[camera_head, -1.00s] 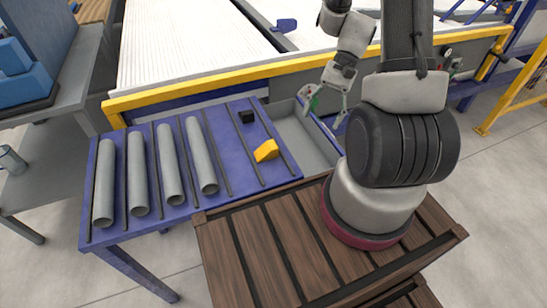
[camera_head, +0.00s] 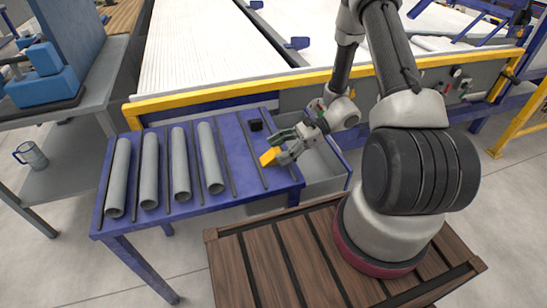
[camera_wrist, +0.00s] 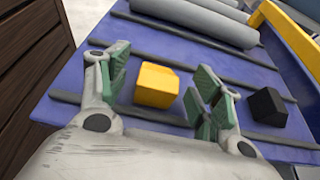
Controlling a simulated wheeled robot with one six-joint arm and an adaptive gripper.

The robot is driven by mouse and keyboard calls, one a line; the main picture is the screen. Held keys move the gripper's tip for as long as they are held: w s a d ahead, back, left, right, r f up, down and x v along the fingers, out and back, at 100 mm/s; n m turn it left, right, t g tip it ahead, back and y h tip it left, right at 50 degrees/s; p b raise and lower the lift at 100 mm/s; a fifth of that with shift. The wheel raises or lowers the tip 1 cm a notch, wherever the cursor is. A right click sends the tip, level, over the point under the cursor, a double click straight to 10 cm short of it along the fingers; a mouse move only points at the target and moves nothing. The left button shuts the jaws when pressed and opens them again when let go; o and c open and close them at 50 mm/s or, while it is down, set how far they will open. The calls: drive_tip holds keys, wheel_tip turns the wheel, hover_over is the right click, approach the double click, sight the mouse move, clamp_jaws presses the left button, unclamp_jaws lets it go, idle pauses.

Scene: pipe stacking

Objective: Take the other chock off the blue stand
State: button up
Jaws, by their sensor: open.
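A yellow chock (camera_head: 270,156) sits on the right part of the blue stand (camera_head: 140,226), near its front edge. In the wrist view the yellow chock (camera_wrist: 157,85) lies between my open fingers, with blue surface showing on both sides of it. A smaller black block (camera_head: 256,125) stands behind it on the stand, and in the wrist view this block (camera_wrist: 268,107) is outside the right finger. My gripper (camera_head: 287,148) is open and empty, with its green-padded fingers close to the yellow chock. It also shows in the wrist view (camera_wrist: 160,88).
Several grey pipes (camera_head: 180,165) lie between dark strips on the left of the stand. A grey open bin (camera_head: 318,165) adjoins its right side. A yellow rail (camera_head: 230,92) runs behind. A brown slatted platform (camera_head: 260,255) is in front.

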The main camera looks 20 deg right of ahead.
sight(271, 157)
drive_tip(key=shift+x, duration=1.2)
drive_tip(key=c, duration=1.1)
drive_tip(key=shift+c, duration=0.2)
drive_tip(key=shift+r, duration=0.1)
